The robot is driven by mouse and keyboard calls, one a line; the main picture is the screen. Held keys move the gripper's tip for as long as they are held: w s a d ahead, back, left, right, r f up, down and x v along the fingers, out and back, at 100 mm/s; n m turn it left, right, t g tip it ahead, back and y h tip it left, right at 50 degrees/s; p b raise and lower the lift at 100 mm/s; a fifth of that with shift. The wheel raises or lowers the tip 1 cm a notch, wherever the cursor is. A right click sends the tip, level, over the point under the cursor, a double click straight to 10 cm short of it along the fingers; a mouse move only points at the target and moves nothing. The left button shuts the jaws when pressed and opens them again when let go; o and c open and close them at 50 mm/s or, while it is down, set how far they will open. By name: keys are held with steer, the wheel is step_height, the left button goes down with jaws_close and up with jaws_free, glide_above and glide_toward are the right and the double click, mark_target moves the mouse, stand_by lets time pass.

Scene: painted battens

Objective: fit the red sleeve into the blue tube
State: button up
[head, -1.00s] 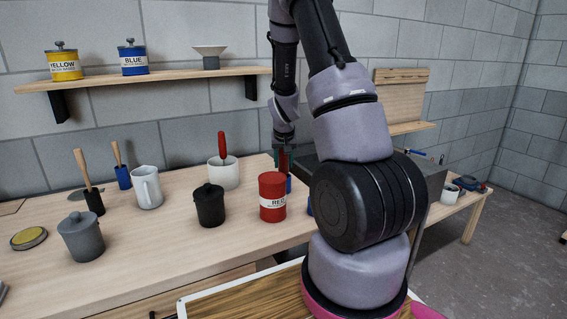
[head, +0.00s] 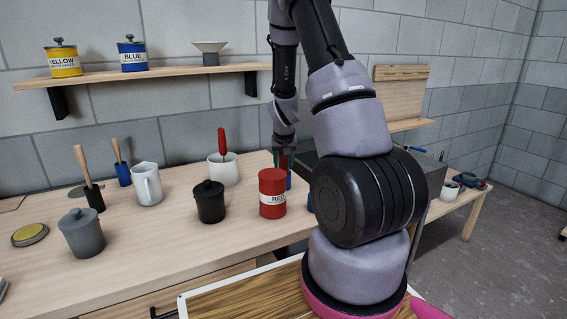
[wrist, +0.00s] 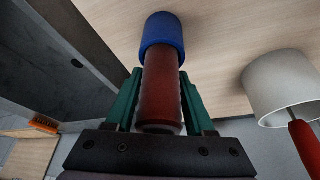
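The red sleeve (wrist: 160,98) is upright between the green fingers of my gripper (wrist: 160,78) in the wrist view. The fingers lie close against both its sides and look shut on it. Its far end meets the blue tube (wrist: 163,32), in line with it; how deep it sits inside cannot be told. In the head view my gripper (head: 283,158) is behind the red can, with the blue tube (head: 288,182) just below it, partly hidden by the can and my arm.
A white cup (head: 223,172) with a red-handled tool is to the left. A grey box (head: 425,170) is at the right.

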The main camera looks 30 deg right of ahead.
steer(key=shift+o, duration=1.2)
steer(key=v, duration=1)
steer(key=shift+s+r, duration=0.2)
steer(key=shift+r, duration=0.15)
steer(key=shift+a, duration=0.1)
